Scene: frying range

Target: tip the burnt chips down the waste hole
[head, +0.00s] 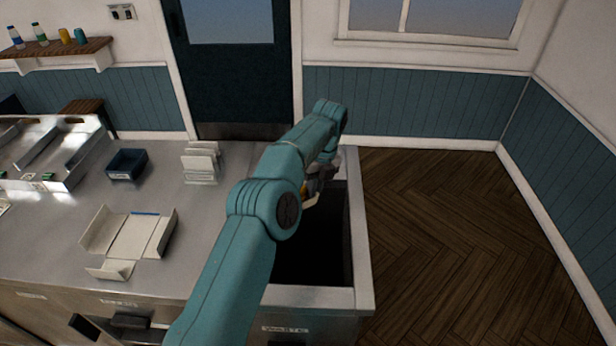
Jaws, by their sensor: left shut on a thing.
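The waste hole (318,258) is a dark square opening with a pale metal rim at the right end of the counter. My left arm reaches across it from the bottom of the head view. My left gripper (318,188) is over the far part of the hole, partly hidden behind my own forearm. It is shut on a small pale thing with a yellowish patch (310,199), mostly hidden, so I cannot tell its shape. I cannot make out any burnt chips. My right gripper is not in view.
On the steel counter (207,219) lie an opened pale carton (133,241), a small dark blue tray (127,164) and a stack of pale cards or boxes (201,162). Metal trays (62,150) stand at the left. The wooden floor right of the counter is clear.

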